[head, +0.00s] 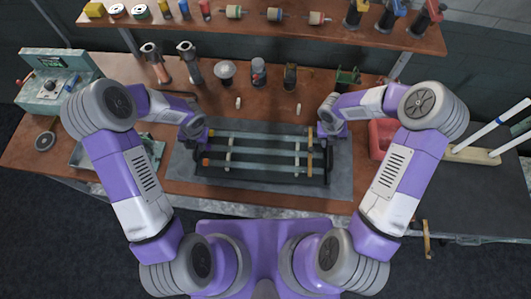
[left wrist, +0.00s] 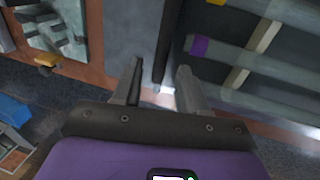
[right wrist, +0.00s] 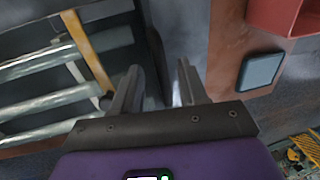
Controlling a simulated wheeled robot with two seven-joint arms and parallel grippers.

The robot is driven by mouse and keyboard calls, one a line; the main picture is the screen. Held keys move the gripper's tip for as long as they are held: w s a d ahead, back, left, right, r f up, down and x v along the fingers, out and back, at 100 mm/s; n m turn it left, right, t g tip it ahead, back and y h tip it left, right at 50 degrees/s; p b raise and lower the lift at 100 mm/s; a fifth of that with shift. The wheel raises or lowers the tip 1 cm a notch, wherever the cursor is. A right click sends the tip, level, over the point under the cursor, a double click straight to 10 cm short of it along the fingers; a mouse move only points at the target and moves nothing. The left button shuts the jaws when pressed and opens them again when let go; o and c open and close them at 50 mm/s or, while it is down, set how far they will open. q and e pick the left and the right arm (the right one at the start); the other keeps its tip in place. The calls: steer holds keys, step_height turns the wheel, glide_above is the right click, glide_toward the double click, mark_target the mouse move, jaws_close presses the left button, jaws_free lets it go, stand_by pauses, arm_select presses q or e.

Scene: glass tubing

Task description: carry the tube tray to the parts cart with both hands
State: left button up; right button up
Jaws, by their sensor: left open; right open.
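The tube tray (head: 262,183) is a dark frame with glass tubes lying across it on pale crossbars. It sits on a grey mat on the bench, in front of me. My left gripper (left wrist: 160,70) is open at the tray's left end; in the left wrist view a dark end bar (left wrist: 165,42) lies between its fingers. My right gripper (right wrist: 160,68) is open at the right end, with a dark end part (right wrist: 155,55) seen between its fingers. Contact cannot be told. A dark surface (head: 450,195) at the right looks like the parts cart.
The wooden bench (head: 190,195) holds several tools behind the tray. A red bin (head: 382,138) stands just right of the tray. A rack with white rods (head: 470,155) stands at the cart's back. A green machine (head: 55,85) is at far left. The cart's front is mostly bare.

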mark_target(331, 147)
arm_select(q)
steer(key=f, duration=0.3)
steer(key=shift+a+f, duration=0.15)
steer(key=shift+a, duration=0.2)
arm_select(e)
steer(key=f, duration=0.3)
steer(key=shift+s+d+f, duration=0.15)
steer(key=shift+d+f, duration=0.05)
steer(key=shift+d, duration=0.15)
arm_select(q)
steer(key=shift+f, duration=0.4)
arm_select(e)
steer(key=shift+d+f, duration=0.1)
steer(key=shift+f, duration=0.3)
arm_select(q)
jaws_close()
arm_select(e)
jaws_close()
arm_select(q)
steer(key=shift+r, duration=0.1)
arm_select(e)
steer(key=shift+r, duration=0.1)
